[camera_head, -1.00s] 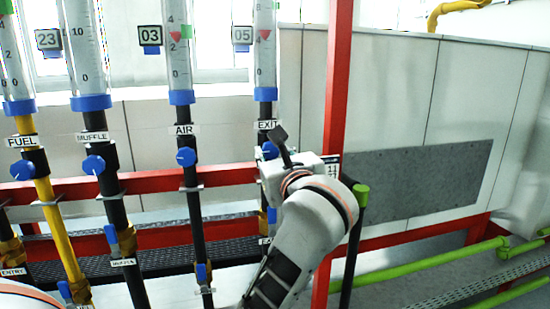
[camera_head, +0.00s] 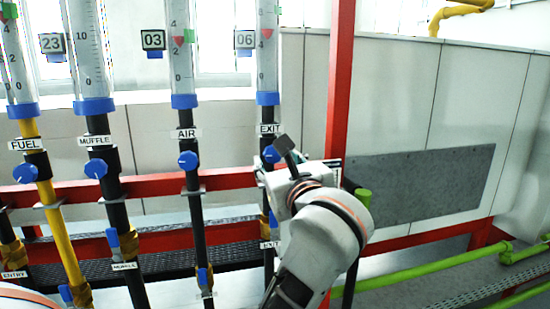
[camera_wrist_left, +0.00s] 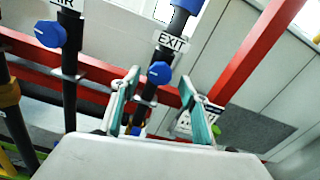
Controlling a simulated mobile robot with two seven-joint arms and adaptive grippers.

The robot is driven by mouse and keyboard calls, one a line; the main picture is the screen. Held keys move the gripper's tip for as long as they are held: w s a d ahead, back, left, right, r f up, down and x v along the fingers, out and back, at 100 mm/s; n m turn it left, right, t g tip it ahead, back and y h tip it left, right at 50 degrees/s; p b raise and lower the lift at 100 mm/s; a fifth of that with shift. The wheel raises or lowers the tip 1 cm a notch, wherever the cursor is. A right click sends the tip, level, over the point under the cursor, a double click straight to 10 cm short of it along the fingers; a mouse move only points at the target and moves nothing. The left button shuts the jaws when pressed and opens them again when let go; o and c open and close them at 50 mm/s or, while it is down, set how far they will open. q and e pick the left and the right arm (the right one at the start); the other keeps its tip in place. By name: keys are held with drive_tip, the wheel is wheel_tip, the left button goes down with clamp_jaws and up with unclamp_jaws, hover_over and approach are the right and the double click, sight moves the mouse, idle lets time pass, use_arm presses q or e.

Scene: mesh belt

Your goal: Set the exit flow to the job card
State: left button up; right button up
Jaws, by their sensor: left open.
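The exit flow tube (camera_head: 267,62) stands fourth in the row, with a red pointer on its scale and a display (camera_head: 245,39) reading 06. The blue exit knob (camera_head: 270,154) sits on the black pipe below the EXIT label (camera_head: 268,129). My left gripper (camera_wrist_left: 160,77) is open, its two green-lined fingers apart. In the left wrist view the exit knob (camera_wrist_left: 159,72) shows between the fingertips; contact cannot be told. A small printed card (camera_wrist_left: 184,122) shows behind the right finger, too small to read. My right gripper is out of view.
The air knob (camera_head: 188,160), muffle knob (camera_head: 96,168) and fuel knob (camera_head: 25,173) sit on neighbouring pipes at left. A red post (camera_head: 338,90) stands just right of my gripper. Green pipes (camera_head: 440,270) run low at right.

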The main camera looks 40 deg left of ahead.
use_arm(q)
drive_tip(key=v, duration=0.5)
drive_tip(key=shift+w, duration=0.1)
idle(0.3)
